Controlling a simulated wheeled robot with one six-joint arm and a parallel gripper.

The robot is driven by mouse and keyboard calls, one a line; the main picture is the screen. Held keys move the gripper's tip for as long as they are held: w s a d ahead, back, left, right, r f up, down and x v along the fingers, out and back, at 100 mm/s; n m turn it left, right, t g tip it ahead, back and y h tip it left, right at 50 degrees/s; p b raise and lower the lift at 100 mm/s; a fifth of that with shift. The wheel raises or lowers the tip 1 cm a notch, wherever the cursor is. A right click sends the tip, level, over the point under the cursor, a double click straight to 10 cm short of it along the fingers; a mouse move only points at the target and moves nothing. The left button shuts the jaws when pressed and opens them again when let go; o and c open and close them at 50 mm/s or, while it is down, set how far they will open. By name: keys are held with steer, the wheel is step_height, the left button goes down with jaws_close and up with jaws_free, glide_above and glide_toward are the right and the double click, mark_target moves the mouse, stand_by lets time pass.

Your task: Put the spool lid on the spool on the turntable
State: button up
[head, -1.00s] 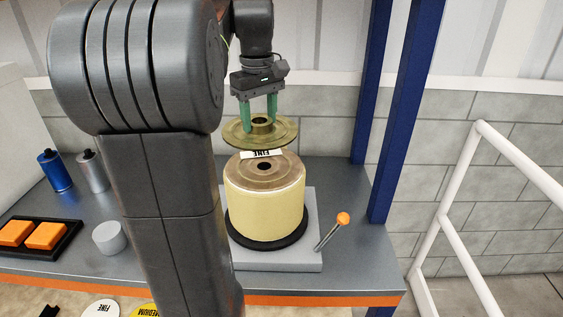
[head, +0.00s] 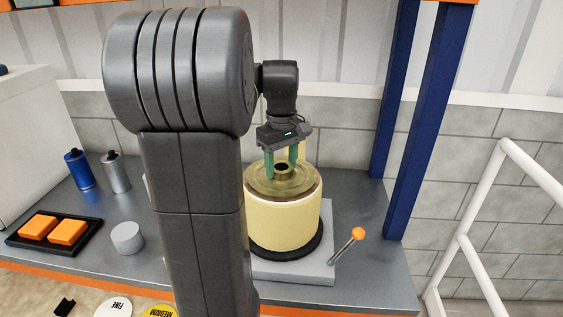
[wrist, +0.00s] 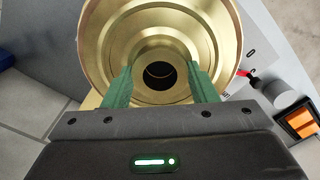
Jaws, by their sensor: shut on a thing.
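The spool lid (wrist: 160,25) is a brass-coloured disc with a raised hub and a dark centre hole. My gripper (head: 283,172) has green fingers, shut on the lid's hub; it also shows in the wrist view (wrist: 160,85). In the head view the lid (head: 262,183) is level and at the top of the pale yellow spool (head: 283,222). I cannot tell whether it rests fully on the spool's top. The spool stands upright on the black turntable (head: 290,252). The FINE label seen on the spool's top earlier is hidden.
The turntable sits on a grey base (head: 300,272) with an orange-knobbed lever (head: 358,234) at its right. Blue (head: 79,170) and silver (head: 115,172) canisters, a grey cylinder (head: 127,238) and a tray of orange blocks (head: 54,234) are on the left. A blue post (head: 432,120) stands at right.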

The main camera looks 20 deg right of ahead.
mark_target(281, 167)
steer(key=shift+f, duration=0.15)
steer(key=o, duration=1.4)
step_height(281, 167, up, 8)
steer(key=shift+f, duration=0.1)
step_height(281, 167, down, 8)
steer(key=shift+f, duration=0.15)
step_height(281, 167, up, 6)
steer(key=shift+r, duration=0.2)
